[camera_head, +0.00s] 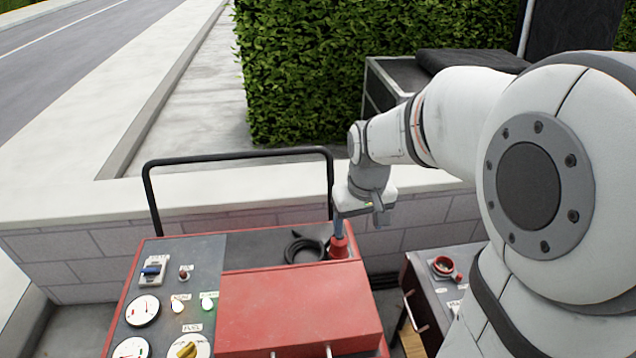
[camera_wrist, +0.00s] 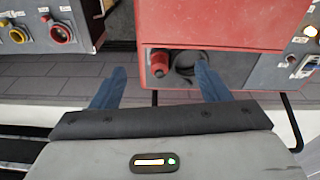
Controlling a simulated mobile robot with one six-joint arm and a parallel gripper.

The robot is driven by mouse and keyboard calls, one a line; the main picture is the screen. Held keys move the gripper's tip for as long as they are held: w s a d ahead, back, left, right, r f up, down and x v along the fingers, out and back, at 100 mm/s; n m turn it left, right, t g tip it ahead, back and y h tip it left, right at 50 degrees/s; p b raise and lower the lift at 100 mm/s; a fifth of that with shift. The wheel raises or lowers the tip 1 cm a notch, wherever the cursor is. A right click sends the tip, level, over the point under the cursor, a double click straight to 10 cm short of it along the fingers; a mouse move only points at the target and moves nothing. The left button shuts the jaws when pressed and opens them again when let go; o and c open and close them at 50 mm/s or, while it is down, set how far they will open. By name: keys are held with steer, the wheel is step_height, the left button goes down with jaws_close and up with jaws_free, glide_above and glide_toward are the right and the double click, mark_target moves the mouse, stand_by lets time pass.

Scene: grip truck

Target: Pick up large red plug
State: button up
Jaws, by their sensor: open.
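The large red plug (camera_head: 339,247) stands on the grey top of the red machine, near its back right corner. In the wrist view the red plug (camera_wrist: 159,62) lies ahead of the fingertips, between their lines and left of the middle. My gripper (camera_head: 362,212) is just above and beside the plug in the head view. In the wrist view my gripper (camera_wrist: 160,78) is open, with its two blue-grey fingers apart and nothing between them. A black cable (camera_head: 304,248) lies coiled beside the plug, and it also shows in the wrist view (camera_wrist: 188,66).
The red machine (camera_head: 300,310) has a raised red cover, gauges and a panel of knobs. A black handle bar (camera_head: 240,156) rises behind it. A low block wall (camera_head: 90,240) runs behind. A grey unit with a red-ringed socket (camera_head: 443,266) stands at the right.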

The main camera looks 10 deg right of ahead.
steer(key=w+f+n+g, duration=0.1)
steer(key=w+f, duration=0.7)
steer(key=w, duration=0.1)
glide_above(339, 242)
steer(key=w, duration=0.1)
steer(key=shift+n+g, duration=0.3)
steer(key=f, duration=0.7)
steer(key=shift+w+d+f, duration=0.1)
steer(key=shift+d+f, duration=0.15)
steer(key=shift+f, duration=0.1)
steer(key=f, duration=0.2)
steer(key=f+p, duration=0.1)
steer(key=f, duration=0.5)
steer(key=shift+w+p, duration=0.25)
steer(key=shift+p, duration=0.15)
steer(key=shift+c, duration=0.3)
steer(key=c, duration=1.2)
